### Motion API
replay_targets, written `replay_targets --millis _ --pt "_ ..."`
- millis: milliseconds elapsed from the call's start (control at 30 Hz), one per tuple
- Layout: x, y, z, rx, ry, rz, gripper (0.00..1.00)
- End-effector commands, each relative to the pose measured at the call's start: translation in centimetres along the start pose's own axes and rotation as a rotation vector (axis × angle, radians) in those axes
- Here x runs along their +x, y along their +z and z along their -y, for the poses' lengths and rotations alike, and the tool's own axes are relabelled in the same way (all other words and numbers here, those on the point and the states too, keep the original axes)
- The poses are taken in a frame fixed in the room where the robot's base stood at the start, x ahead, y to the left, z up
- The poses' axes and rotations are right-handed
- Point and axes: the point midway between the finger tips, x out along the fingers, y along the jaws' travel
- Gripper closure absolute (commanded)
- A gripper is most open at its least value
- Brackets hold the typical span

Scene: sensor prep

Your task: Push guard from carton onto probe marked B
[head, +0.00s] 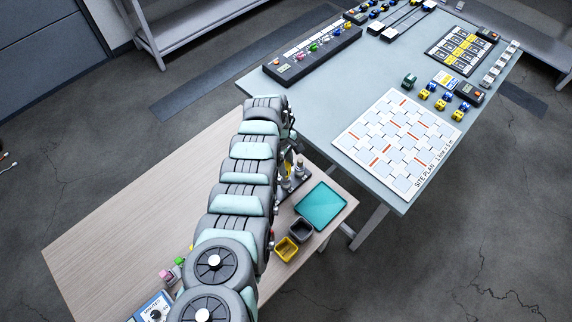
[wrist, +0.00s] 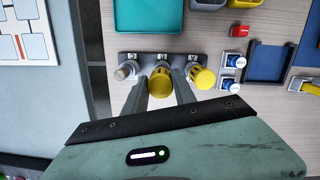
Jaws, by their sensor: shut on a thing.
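In the wrist view, my gripper (wrist: 161,88) has its two fingers on either side of a yellow guard (wrist: 161,82). The guard is over the middle place of a dark rack (wrist: 147,57) with three probes. Whether it touches or surrounds the probe there is hidden. The left probe (wrist: 125,72) is bare and grey-white. The right probe (wrist: 203,78) has a yellow piece around or at its top. The rack's labels are too small to read surely. I cannot identify the carton with certainty.
A teal tray (head: 321,206), a grey bin (head: 301,229) and a yellow bin (head: 286,249) lie beside the rack. A dark blue open tray (wrist: 267,63), a red block (wrist: 239,31) and blue-white pieces (wrist: 232,62) are to the rack's right in the wrist view.

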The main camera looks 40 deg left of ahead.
Motion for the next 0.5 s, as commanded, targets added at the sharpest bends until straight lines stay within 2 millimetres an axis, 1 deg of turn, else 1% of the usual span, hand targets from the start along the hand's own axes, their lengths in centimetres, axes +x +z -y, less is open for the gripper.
replay_targets --millis 500 --pt "1.4 -0.2 0.0 0.001 0.0 0.0 1.0"
